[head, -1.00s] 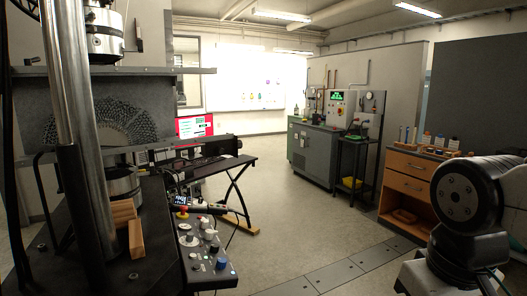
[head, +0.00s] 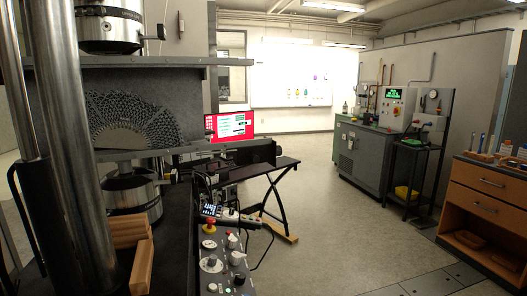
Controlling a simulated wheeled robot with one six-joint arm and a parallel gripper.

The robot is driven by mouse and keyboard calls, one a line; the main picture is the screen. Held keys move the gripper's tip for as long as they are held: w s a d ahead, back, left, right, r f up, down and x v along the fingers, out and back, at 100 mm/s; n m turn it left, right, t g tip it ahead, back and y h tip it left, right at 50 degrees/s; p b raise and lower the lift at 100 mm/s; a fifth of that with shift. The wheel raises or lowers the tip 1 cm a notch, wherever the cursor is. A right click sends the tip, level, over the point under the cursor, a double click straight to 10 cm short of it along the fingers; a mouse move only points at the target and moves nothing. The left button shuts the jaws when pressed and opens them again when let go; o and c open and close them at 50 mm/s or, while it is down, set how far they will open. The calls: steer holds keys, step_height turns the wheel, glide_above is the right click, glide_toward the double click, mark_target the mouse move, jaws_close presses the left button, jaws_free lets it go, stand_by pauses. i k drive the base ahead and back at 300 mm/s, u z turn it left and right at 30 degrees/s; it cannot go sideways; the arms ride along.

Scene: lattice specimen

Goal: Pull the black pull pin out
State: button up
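The black pull pin cannot be made out for certain. A small dark knob (head: 161,32) sticks out to the right of the upper steel grip (head: 109,27) on the testing machine. Another small dark piece (head: 172,176) sits at the right side of the lower steel grip (head: 132,193). Either could be the pin; I cannot tell which. A grey lattice specimen (head: 125,119) with a fan of dark cells is between the grips, flanked by horizontal plates. My gripper is not in view.
A thick steel column (head: 75,150) stands in front of the machine. Wooden blocks (head: 128,232) lie by its foot. A control panel (head: 222,262) with knobs is at front centre. A black table (head: 270,172), green cabinet (head: 362,157) and wooden drawers (head: 487,207) stand beyond open floor.

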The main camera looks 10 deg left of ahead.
mark_target(254, 158)
steer(key=u, duration=0.25)
steer(key=i, duration=0.75)
steer(key=u, duration=0.5)
